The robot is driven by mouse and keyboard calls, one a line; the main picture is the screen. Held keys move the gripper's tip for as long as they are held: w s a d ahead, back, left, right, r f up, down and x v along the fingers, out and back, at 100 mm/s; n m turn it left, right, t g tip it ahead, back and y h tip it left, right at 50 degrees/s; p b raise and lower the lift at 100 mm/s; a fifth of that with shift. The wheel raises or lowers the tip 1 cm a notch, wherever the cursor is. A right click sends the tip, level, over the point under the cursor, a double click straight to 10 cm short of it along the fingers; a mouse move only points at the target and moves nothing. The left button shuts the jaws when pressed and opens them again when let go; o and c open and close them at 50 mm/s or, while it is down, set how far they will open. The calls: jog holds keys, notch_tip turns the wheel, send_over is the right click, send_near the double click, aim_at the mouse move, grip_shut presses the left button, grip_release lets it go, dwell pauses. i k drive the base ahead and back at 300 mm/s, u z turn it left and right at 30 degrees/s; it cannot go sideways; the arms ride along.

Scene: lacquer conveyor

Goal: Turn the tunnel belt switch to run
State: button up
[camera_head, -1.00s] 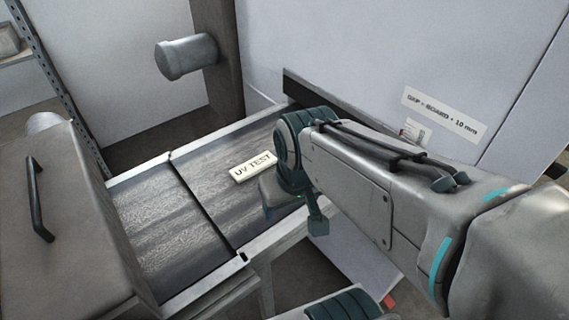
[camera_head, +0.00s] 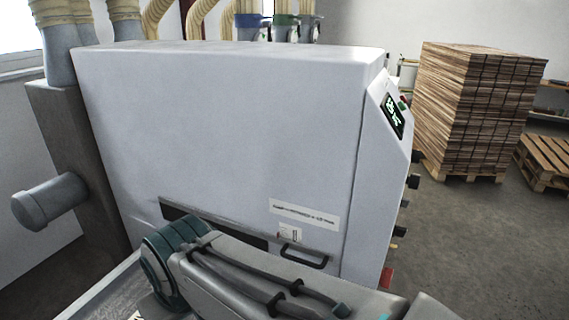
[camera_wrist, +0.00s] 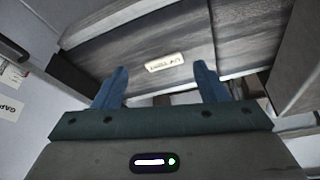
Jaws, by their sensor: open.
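No switch labelled for the tunnel belt can be made out. A big pale machine housing (camera_head: 220,130) fills the middle of the head view. A small light plate (camera_head: 290,234) with unreadable detail sits on it below a printed label (camera_head: 303,215). A dark panel with a lit green display (camera_head: 393,116) is on its right end, with several dark knobs (camera_head: 413,182) below. My gripper (camera_wrist: 160,85) is open and empty in the wrist view, its blue fingers apart above the conveyor belt (camera_wrist: 180,84). The head view hides its fingers.
A white "UV TEST" piece (camera_wrist: 164,62) lies on the belt, beyond my fingertips in the wrist view. A dark handle (camera_head: 304,256) projects from the housing. A grey pipe end (camera_head: 48,202) sticks out at left.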

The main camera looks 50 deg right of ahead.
aim_at(404, 202)
jog(key=k, duration=0.45)
jog(key=u, duration=2.5)
jog(key=k, duration=2.4)
jog(key=z, duration=2.9)
